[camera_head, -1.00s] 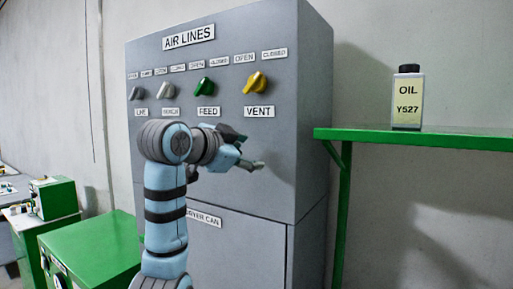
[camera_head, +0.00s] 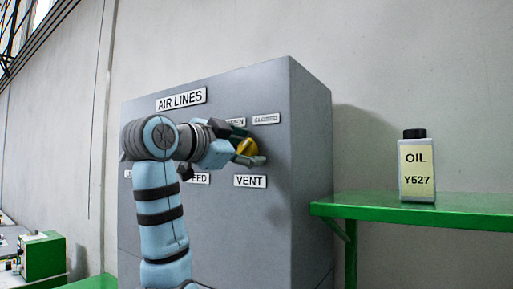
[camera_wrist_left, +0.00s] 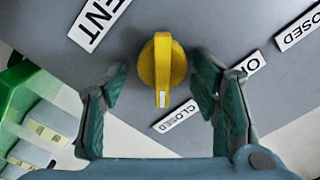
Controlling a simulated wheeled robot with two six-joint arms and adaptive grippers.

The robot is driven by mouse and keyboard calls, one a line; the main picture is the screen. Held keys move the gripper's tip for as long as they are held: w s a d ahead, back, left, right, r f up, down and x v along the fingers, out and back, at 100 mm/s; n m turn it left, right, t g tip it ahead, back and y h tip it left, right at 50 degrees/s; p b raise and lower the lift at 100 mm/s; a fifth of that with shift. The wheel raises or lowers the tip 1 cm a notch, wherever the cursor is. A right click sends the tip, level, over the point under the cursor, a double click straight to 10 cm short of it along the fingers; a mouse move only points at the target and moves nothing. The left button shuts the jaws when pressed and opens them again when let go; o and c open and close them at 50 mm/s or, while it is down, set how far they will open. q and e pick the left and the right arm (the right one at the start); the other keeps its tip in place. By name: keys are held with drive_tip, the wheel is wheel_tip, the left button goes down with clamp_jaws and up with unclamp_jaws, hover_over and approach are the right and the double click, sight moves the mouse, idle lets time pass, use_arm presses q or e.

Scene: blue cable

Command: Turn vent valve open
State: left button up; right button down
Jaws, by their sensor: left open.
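The yellow vent valve (camera_head: 248,146) sits on the grey AIR LINES panel (camera_head: 300,170), above the VENT label (camera_head: 250,181). My left gripper (camera_head: 250,147) is open at the valve and partly covers it. In the left wrist view the yellow knob (camera_wrist_left: 162,65) lies ahead of and between the two fingertips (camera_wrist_left: 161,72), with a gap on each side. The knob's white-marked end points down in that view, toward a CLOSED label (camera_wrist_left: 175,115). The OPEN label (camera_wrist_left: 245,67) is farther right, partly hidden by a finger. My right gripper is not in view.
My left arm hides the other valves and most of their labels. A green shelf (camera_head: 420,208) with an oil can (camera_head: 416,168) stands right of the panel. A green machine (camera_head: 42,256) is at the lower left. The air right of the gripper is clear.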

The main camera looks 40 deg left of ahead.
use_arm(q)
drive_tip(key=shift+s, duration=0.2)
drive_tip(key=shift+w+a, duration=0.15)
drive_tip(key=c, duration=1.1)
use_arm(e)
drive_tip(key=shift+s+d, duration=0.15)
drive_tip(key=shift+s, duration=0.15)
